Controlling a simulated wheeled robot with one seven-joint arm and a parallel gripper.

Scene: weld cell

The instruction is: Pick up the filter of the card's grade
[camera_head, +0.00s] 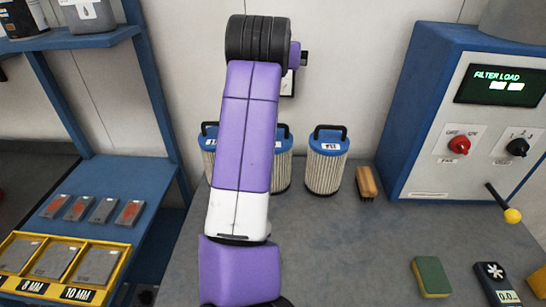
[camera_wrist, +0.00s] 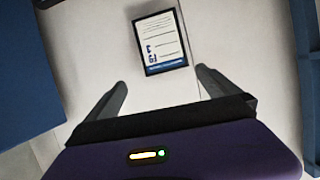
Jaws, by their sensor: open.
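The card (camera_wrist: 160,43) is on the pale wall in the wrist view, white with a dark frame and a blue band. It appears turned over and its lettering is too small to read surely. My gripper (camera_wrist: 163,88) is open and empty, its two fingers apart below the card. In the head view, pleated filters with blue tops and black handles stand on the grey bench: a right filter (camera_head: 325,172) in full view, a middle filter (camera_head: 282,168) and a left filter (camera_head: 208,152) partly hidden by my arm. Their label grades are not clearly legible.
A wooden-backed brush (camera_head: 366,182) lies right of the filters. A blue control cabinet (camera_head: 428,110) reading "FILTER LOAD" stands at right. A green-and-yellow sponge (camera_head: 431,277) and a dark meter (camera_head: 496,284) lie in front. A yellow tray (camera_head: 118,268) holds plates at left. The bench centre is clear.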

